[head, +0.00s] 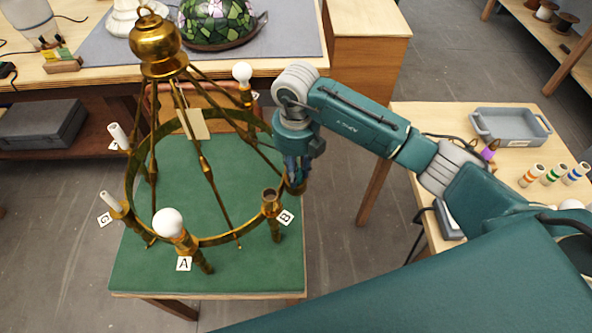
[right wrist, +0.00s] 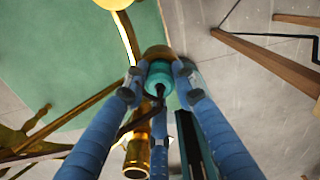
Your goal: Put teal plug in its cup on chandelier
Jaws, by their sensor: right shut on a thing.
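The brass chandelier (head: 158,48) stands on a green-topped stand. My right gripper (head: 296,178) is at the right side of its ring, pointing down. In the right wrist view my right gripper (right wrist: 158,76) has its blue fingers shut on the teal plug (right wrist: 159,74), with a dark cord at its near end. The plug's far end is at a brass cup (right wrist: 156,52); I cannot tell how far inside it is. The arm and fingers mostly hide this cup in the head view. An open brass cup by tag B (head: 270,196) is to the left. My left gripper is not in view.
White bulbs sit at tag A (head: 168,222) and at the back (head: 242,73); pale sleeves stand on the left. The green stand top (head: 135,275) is clear in front. A right-hand table holds a grey tray (head: 510,125) and colour-banded cylinders (head: 553,174).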

